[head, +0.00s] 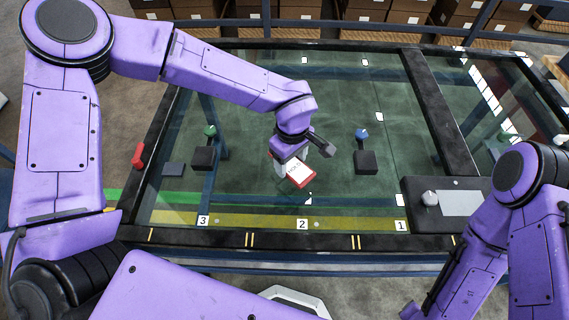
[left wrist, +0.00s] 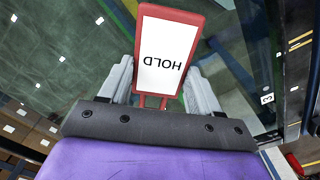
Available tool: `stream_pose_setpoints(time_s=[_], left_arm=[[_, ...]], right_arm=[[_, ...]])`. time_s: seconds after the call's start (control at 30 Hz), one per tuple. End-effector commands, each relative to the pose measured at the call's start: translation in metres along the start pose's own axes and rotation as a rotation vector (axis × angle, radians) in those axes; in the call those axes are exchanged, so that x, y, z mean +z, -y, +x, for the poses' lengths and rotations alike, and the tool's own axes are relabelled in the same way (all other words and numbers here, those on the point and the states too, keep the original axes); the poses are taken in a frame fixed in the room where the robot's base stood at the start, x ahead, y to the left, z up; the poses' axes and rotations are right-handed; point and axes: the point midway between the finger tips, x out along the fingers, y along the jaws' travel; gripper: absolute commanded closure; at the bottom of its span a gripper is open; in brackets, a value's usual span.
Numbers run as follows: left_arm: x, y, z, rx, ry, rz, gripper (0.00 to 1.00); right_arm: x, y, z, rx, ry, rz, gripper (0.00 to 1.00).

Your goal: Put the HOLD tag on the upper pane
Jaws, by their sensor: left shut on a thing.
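The HOLD tag (head: 300,174) is a small red-framed plate with a white face reading HOLD. It also shows in the left wrist view (left wrist: 168,55). My left gripper (head: 292,160) is shut on it, with the fingers on both sides of its lower end in the wrist view. The tag is over the large dark-framed glass pane (head: 320,110), above its front middle. I cannot tell whether the tag touches the glass. Which pane is the upper one is not marked. My right gripper is not in view; only my right arm shows.
Two black blocks, one with a green knob (head: 203,158) and one with a blue knob (head: 366,161), stand left and right of the tag. A red piece (head: 138,156) is on the left frame. A dark panel (head: 425,212) is front right. Number labels line the front.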

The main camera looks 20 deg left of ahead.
Motion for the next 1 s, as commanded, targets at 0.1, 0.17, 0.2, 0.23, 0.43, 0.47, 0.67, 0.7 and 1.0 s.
stream_pose_setpoints(time_s=[0.1, 0.17, 0.2, 0.23, 0.43, 0.47, 0.67, 0.7, 1.0], left_arm=[[-0.009, 0.004, 0.011, 0.000, 0.000, 0.000, 0.67], [-0.014, 0.006, 0.018, -0.001, 0.001, -0.001, 0.67], [-0.019, 0.009, 0.024, -0.002, 0.001, -0.001, 0.67], [-0.018, 0.008, 0.032, -0.003, 0.001, 0.002, 0.67], [-0.017, 0.007, 0.053, 0.002, 0.000, 0.002, 0.67], [-0.017, 0.006, 0.053, 0.002, 0.000, 0.002, 0.67], [-0.017, 0.007, 0.053, 0.001, 0.000, 0.001, 0.67], [-0.017, 0.007, 0.055, 0.001, 0.000, 0.001, 0.67], [-0.017, 0.007, 0.055, 0.001, 0.000, 0.001, 0.12]], right_arm=[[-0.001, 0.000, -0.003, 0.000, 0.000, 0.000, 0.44], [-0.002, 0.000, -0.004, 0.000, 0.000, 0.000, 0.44], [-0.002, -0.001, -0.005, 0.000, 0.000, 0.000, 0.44], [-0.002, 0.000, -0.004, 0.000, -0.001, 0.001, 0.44], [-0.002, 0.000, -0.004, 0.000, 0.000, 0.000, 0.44], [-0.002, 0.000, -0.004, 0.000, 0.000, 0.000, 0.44], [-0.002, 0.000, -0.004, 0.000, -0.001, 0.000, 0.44], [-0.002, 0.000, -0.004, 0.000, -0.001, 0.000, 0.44], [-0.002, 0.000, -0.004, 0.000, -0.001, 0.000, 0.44]])
